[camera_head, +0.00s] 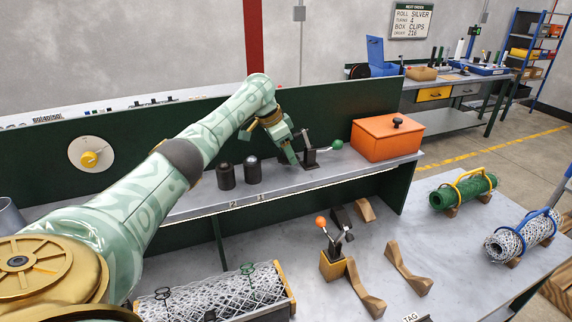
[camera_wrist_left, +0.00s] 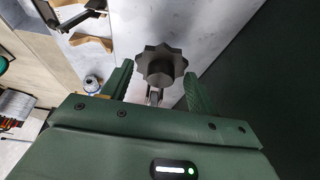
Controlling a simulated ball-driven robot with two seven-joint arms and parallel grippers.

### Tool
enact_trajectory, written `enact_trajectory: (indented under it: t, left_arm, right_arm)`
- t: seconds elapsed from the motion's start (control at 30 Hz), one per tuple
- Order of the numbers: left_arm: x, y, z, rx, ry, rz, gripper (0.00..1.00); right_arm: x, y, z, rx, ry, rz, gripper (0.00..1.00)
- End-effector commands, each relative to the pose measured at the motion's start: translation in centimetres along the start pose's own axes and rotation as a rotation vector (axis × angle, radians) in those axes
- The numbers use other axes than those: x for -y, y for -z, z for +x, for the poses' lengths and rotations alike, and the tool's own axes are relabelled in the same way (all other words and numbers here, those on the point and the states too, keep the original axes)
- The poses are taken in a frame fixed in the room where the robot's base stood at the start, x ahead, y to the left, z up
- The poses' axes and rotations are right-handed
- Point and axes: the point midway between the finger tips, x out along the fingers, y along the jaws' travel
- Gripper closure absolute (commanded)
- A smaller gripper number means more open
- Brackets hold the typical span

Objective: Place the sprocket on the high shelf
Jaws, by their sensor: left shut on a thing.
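My left gripper (camera_head: 291,151) is over the high shelf (camera_head: 190,207), a grey ledge along the green back panel, beside a dark lever fixture with a green ball (camera_head: 337,144). In the left wrist view, the sprocket (camera_wrist_left: 161,66) is a dark, toothed disc showing between the green fingers of this gripper (camera_wrist_left: 158,88), which is shut on it. In the head view I cannot make out the sprocket. I cannot tell whether it touches the shelf. My right gripper is not in view.
Two black cylinders (camera_head: 226,176) (camera_head: 252,169) stand on the shelf left of the gripper. An orange box (camera_head: 386,138) stands at its right end. Below are a mesh roll (camera_head: 212,297), an orange-ball lever (camera_head: 321,221) and wooden cradles (camera_head: 364,290).

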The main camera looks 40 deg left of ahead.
Motion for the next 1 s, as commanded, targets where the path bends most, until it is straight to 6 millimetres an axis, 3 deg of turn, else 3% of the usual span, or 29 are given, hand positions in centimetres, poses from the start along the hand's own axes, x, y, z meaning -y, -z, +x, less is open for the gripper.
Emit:
enact_trajectory:
  t: [0.3,0.53,0.57,0.6,0.63,0.87,1.0]
  left_arm:
    - [0.5,-1.1,3.4,0.002,0.001,0.001,0.84]
    - [0.5,-1.1,3.6,0.0,0.002,0.0,0.84]
    - [0.5,-1.2,3.6,0.002,0.001,0.0,0.33]
    - [0.5,-1.2,3.6,0.002,0.001,0.0,0.21]
    - [0.5,-1.2,3.6,0.002,0.001,0.0,0.18]
    - [0.5,-1.1,3.6,0.001,0.002,0.001,0.18]
    - [0.5,-1.1,2.6,0.001,0.002,0.003,0.18]
  right_arm:
    - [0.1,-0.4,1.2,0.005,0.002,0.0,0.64]
    - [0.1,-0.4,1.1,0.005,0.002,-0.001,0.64]
    - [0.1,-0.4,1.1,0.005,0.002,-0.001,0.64]
    - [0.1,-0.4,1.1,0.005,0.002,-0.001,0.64]
    - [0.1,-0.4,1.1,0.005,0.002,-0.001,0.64]
    - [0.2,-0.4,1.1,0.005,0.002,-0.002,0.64]
    - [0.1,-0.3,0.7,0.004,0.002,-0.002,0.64]
